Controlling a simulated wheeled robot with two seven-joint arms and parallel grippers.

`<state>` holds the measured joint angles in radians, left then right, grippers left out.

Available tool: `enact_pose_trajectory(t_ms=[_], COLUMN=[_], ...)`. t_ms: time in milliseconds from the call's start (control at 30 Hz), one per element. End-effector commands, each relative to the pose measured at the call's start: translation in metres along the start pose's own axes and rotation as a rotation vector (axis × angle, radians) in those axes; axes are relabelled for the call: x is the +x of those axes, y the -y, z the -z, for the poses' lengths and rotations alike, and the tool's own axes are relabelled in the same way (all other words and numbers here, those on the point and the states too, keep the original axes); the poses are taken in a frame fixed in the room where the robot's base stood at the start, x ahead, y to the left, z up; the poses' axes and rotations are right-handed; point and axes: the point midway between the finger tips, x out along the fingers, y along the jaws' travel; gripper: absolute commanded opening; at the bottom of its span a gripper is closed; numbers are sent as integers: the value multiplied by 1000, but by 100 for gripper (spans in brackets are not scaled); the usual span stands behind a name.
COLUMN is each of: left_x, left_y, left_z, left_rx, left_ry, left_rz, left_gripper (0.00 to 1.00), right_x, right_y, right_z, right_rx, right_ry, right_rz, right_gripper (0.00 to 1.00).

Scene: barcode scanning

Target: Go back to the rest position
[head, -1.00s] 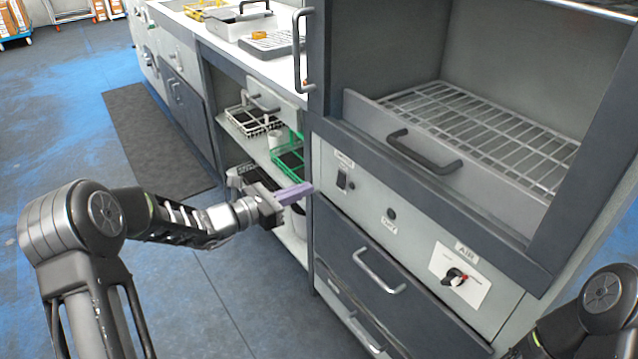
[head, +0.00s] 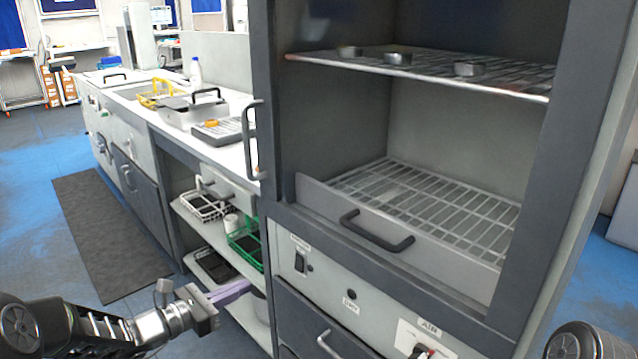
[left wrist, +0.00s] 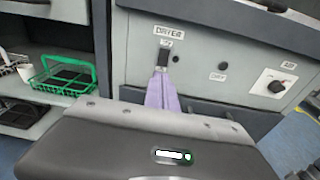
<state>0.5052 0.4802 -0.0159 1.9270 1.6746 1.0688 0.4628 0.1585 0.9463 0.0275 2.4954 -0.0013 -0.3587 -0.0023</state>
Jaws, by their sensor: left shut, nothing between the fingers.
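My left gripper (head: 232,292) is at the lower left of the head view, its purple fingers shut with nothing between them. It is in front of the shelves beside the dryer cabinet. In the left wrist view the purple fingers (left wrist: 161,92) point toward the dryer's front panel (left wrist: 215,60). A gap to the panel cannot be judged. My right gripper is not in view; only a rounded part of my right arm shows at the lower right corner of the head view.
The dryer cabinet (head: 350,263) stands open, with a wire drawer (head: 440,200) and an upper shelf (head: 420,66). A green basket (head: 246,244) and a white basket (head: 203,206) sit on shelves left of it. The floor (head: 60,180) at the left is clear around a dark mat (head: 112,235).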

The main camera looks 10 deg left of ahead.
Motion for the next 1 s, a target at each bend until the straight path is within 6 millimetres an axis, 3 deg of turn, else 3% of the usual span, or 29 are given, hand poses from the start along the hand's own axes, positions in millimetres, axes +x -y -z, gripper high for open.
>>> enact_pose_trajectory(t_ms=[167, 267, 367, 500, 600, 767, 800, 900, 1000], left_x=[-6, -20, -41, -85, -107, -108, -106, -106, -115], left_y=[14, 40, 77, 140, 179, 241, 261, 307, 351], left_z=[58, 114, 180, 268, 308, 332, 335, 337, 339], left_rx=[131, 249, 408, 771, 1107, 1553, 1641, 1763, 1779], left_ry=[-218, -404, -602, -834, -876, -722, -652, -496, -375], left_rz=[45, 133, 283, 609, 859, 1124, 1173, 1261, 1349], left_gripper=[0, 0, 0, 0, 0, 0, 0, 0, 0], right_x=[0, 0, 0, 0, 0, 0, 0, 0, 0], right_y=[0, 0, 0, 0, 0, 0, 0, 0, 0], right_z=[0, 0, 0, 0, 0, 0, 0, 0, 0], right_rx=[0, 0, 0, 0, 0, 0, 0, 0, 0], right_ry=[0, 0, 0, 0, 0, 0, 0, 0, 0], right_rz=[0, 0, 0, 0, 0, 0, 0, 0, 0], right_gripper=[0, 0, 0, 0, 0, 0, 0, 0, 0])
